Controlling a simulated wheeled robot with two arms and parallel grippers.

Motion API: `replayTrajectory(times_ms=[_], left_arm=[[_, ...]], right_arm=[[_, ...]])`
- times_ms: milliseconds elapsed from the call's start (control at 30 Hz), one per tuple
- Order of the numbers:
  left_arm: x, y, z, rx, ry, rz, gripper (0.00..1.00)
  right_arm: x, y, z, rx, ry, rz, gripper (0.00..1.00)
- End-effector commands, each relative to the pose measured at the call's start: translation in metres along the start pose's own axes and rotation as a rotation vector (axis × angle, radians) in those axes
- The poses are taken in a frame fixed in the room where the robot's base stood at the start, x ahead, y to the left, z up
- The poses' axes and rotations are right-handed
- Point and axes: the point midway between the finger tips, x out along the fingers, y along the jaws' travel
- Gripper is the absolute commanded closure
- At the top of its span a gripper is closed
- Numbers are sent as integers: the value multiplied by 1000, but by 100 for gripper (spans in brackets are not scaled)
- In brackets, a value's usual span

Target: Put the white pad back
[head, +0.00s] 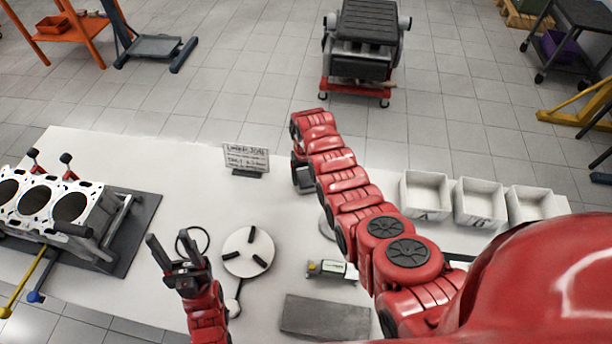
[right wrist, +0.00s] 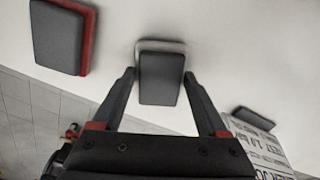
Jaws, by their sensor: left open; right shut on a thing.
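The white pad (right wrist: 161,78) shows in the right wrist view as a dark grey block with a thin white rim along its far edge. My right gripper (right wrist: 159,73) is shut on it, with one finger at each side. The pad is over or on the white table top; I cannot tell whether it touches. In the head view my right arm hides most of this spot. My left gripper (head: 170,242) is open and empty above the table, left of a white round plate with dark slots (head: 257,264).
A pad with a red edge (right wrist: 62,37) lies left of the held pad. A sign (head: 246,157) stands on a dark base near the far table edge. White bins (head: 427,212) stand at right, an engine block (head: 52,203) at left, a grey plate (head: 325,317) in front.

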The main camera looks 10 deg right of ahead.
Motion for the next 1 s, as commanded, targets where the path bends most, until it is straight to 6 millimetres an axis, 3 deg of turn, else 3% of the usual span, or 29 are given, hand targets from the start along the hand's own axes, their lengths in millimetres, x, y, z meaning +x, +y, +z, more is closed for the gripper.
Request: replayTrajectory(times_ms=[200, 233, 333, 733, 1000], left_arm=[[-5, 0, 1, 0, 0, 0, 50], [-4, 0, 1, 0, 0, 0, 50], [-3, 0, 0, 0, 0, 0, 50], [-2, 0, 0, 0, 0, 0, 50], [-10, 0, 2, 0, 0, 0, 50]], right_arm=[[5, 0, 0, 0, 0, 0, 84], [4, 0, 0, 0, 0, 0, 20], [3, 0, 0, 0, 0, 0, 2], [-2, 0, -1, 0, 1, 0, 0], [-30, 0, 0, 0, 4, 0, 0]])
